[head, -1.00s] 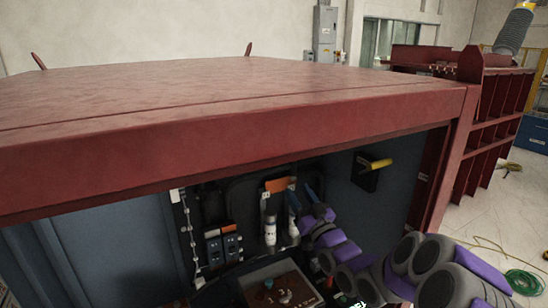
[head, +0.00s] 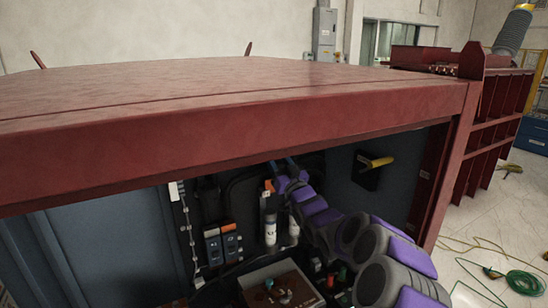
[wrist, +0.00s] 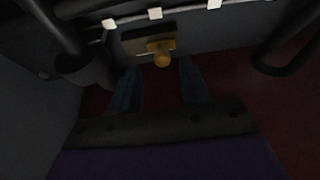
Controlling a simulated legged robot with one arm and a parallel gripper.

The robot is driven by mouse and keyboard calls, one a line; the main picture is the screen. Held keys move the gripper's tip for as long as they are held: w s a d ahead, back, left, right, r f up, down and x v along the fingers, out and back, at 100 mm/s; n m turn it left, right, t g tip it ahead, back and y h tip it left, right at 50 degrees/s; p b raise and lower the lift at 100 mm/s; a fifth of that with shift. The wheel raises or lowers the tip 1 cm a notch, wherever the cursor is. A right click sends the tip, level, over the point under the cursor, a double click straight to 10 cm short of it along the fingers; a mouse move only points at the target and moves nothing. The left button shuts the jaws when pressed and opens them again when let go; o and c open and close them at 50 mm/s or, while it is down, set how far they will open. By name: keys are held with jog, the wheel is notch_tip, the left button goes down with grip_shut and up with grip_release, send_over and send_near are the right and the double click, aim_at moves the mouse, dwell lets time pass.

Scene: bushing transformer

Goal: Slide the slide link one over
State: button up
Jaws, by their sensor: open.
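A yellow-orange knob (wrist: 162,52) on a dark plate shows in the wrist view, straight ahead of my gripper (wrist: 159,75). It may be the slide link's handle, but I cannot tell. My blue fingers are apart, one to each side of the knob's line, with the knob just beyond their tips and nothing held. In the head view my gripper (head: 282,164) reaches up inside the cabinet, its fingertips near the underside of the red top edge. The plate and knob cannot be made out there.
The red cabinet top (head: 240,120) overhangs the opening. Two white cylinders, one of them (head: 270,228) in front, stand close to my arm. A yellow handle (head: 376,163) sticks out at right.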

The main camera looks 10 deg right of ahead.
jog(key=shift+a+x, duration=0.25)
jog(key=shift+x, duration=1.2)
jog(key=shift+d, duration=0.1)
jog(key=shift+c, duration=0.5)
grip_shut()
